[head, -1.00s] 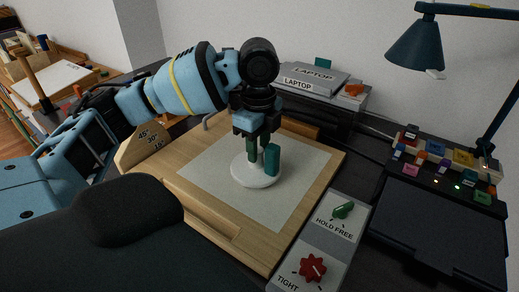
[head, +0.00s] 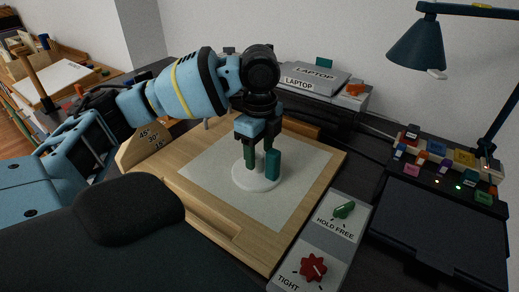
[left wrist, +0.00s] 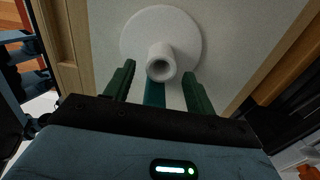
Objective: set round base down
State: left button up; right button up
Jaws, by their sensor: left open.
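The round base (head: 257,183) is a white disc with a short hollow white tube standing up from its middle. It lies flat on the pale sheet of the wooden drawing board (head: 222,225). In the left wrist view the disc (left wrist: 137,33) shows with its tube mouth facing the camera. My left gripper (head: 261,165) is over the base, pointing down and open. Its dark green fingers (left wrist: 158,84) stand apart on either side of the tube, with visible gaps. A teal strip (left wrist: 154,95) shows between the fingers; I cannot tell what it is. My right gripper is not in view.
To the right is a panel with a green knob (head: 344,210) and a red knob (head: 313,267). Laptop boxes (head: 312,77) stand behind the board, and a blue lamp (head: 418,48) rises at the right. The sheet around the base is mostly clear.

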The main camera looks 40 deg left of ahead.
pick_arm(q)
notch_tip(320, 180, up, 12)
jog(key=p, duration=0.2)
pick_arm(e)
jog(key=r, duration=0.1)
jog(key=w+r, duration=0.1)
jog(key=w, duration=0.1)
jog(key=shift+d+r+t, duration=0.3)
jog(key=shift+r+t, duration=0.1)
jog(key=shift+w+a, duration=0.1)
